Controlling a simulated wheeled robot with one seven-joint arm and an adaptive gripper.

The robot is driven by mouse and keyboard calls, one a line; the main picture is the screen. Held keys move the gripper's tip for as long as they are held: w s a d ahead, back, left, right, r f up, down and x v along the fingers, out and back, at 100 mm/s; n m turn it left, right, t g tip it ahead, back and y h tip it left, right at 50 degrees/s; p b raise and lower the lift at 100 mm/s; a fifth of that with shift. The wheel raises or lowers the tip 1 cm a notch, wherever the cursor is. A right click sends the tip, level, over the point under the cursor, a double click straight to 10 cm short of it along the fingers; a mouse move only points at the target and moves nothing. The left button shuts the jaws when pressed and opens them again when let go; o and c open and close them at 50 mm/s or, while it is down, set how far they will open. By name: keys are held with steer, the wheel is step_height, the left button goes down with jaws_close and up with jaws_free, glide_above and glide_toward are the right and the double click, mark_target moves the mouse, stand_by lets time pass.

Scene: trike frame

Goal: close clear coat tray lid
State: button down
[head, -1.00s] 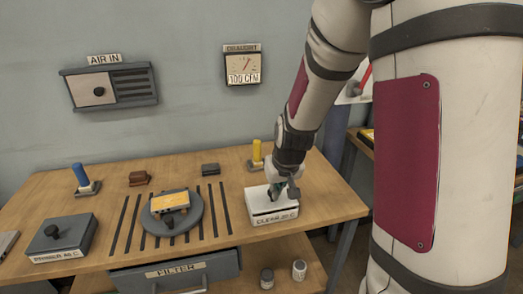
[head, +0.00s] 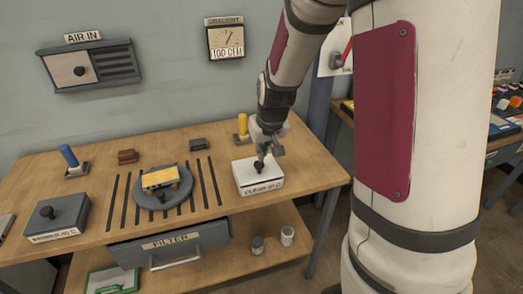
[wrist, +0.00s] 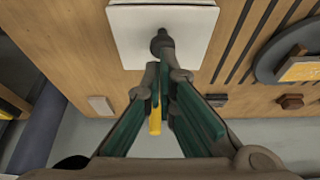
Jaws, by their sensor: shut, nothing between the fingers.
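The clear coat tray (head: 259,186) is a white box with a label on its front, at the right end of the wooden bench. Its white lid (wrist: 130,30) with a dark knob (wrist: 162,42) lies on top and looks level in the head view. My gripper (head: 264,156) is just above the knob, fingers pointing down. In the wrist view my gripper (wrist: 164,72) has its green-padded fingers together at the tips, close to the knob. I cannot tell whether the fingertips touch the knob. Nothing is held.
A grey primer tray (head: 56,217) with a knob stands at the bench's left. A round turntable (head: 180,190) bears a yellow block (head: 160,178), beside dark slots. A yellow-handled tool (head: 242,126) stands behind the tray. A filter drawer (head: 170,246) is below.

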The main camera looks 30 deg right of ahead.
steer(key=s+a+r, duration=0.2)
steer(key=s+r, duration=0.1)
steer(key=s, duration=0.6)
steer(key=w+d+r+g+p, duration=0.1)
steer(key=w+d+r+p, duration=0.2)
steer(key=w+r+p, duration=0.5)
glide_above(262, 163)
steer(key=s+x, duration=0.1)
steer(key=x, duration=0.7)
steer(key=s+f+x, duration=0.1)
steer(key=x, duration=0.3)
steer(key=shift+s+a, duration=0.3)
steer(key=shift+a, duration=0.05)
steer(key=shift+f, duration=0.8)
steer(key=shift+s+a+f, duration=0.1)
steer(key=shift+s+f, duration=0.25)
steer(key=shift+f, duration=0.4)
